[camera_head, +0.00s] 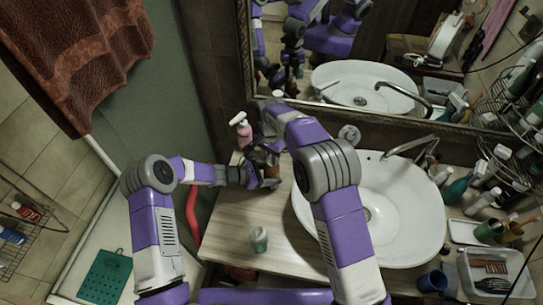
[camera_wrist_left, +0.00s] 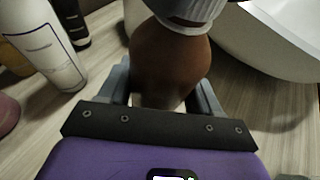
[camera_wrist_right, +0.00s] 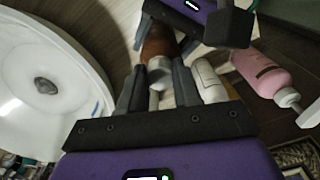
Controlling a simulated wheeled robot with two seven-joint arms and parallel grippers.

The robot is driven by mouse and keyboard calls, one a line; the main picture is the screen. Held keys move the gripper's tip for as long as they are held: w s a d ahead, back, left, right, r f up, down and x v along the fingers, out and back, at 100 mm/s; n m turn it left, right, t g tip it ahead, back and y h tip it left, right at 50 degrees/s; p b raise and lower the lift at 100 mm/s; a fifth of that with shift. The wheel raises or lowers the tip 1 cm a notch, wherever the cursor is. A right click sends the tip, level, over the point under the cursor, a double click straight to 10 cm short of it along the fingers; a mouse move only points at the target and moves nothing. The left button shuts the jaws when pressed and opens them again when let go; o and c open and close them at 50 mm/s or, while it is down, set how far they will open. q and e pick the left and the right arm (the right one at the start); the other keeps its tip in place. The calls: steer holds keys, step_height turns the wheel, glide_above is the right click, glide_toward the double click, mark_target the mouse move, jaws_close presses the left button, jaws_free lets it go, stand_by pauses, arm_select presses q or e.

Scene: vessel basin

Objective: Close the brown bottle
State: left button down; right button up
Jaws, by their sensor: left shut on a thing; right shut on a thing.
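The brown bottle (camera_wrist_left: 170,65) stands upright on the wooden counter, between the fingers of my left gripper (camera_wrist_left: 163,95), which is shut on its body. In the head view, the bottle (camera_head: 259,157) is mostly hidden by my arms near the mirror. My right gripper (camera_wrist_right: 158,90) comes from above and is shut on a pale cap with a thin nozzle (camera_wrist_right: 159,72) at the bottle's top. The cap's lower edge meets the bottle's top in the right wrist view. I cannot tell whether it is fully seated.
A pink spray bottle (camera_head: 242,133) and a white bottle (camera_wrist_left: 45,45) stand close beside the brown one. The white basin (camera_head: 410,215) lies to the right. A small jar (camera_head: 259,240) stands at the front; the counter around it is clear.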

steer(key=m, duration=0.4)
steer(key=shift+w+a, duration=0.1)
steer(key=m, duration=0.4)
steer(key=shift+m, duration=0.3)
steer(key=m, duration=0.6)
steer(key=shift+w, duration=0.2)
steer(key=m, duration=0.8)
steer(key=shift+w, duration=0.1)
steer(key=m, duration=0.2)
steer(key=shift+d+f+m, duration=0.15)
steer(key=shift+d+m, duration=0.05)
steer(key=shift+m, duration=0.2)
steer(key=shift+d+f+m, duration=0.25)
steer(key=shift+f+m, duration=0.05)
steer(key=shift+m, duration=0.4)
steer(key=shift+s+m, duration=0.2)
steer(key=shift+m, duration=0.6)
steer(key=shift+w+a+r+m, duration=0.15)
steer(key=shift+r+m, duration=0.1)
steer(key=shift+m, duration=0.15)
